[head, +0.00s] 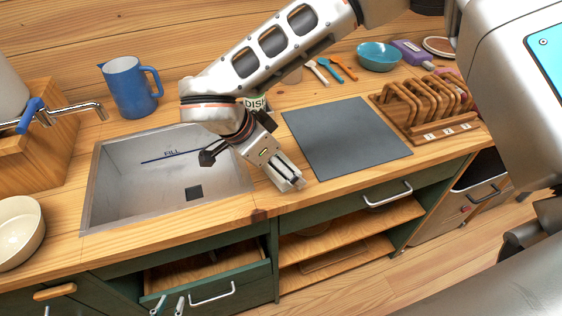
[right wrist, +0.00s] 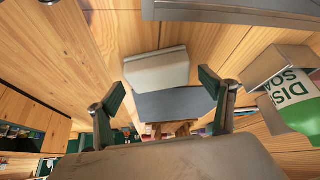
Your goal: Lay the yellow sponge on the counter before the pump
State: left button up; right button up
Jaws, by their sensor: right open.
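I cannot make out a yellow sponge in either view. A pump dispenser marked DISH SOAP (right wrist: 291,95) stands at the right of the right wrist view. In the head view its label (head: 257,103) shows behind my arm.
The sink (head: 120,190) is at left, with a blue pitcher (head: 132,87) behind it. The grey mat (head: 345,138) lies bare. A wooden rack (head: 428,105), utensils and a blue bowl (head: 378,56) stand to the right and back. A drawer (head: 215,285) below is open.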

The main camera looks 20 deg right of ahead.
jog(key=v, duration=1.2)
notch_tip(320, 180, up, 6)
jog(key=p, duration=0.6)
jog(key=shift+f, duration=0.1)
dwell(0.4)
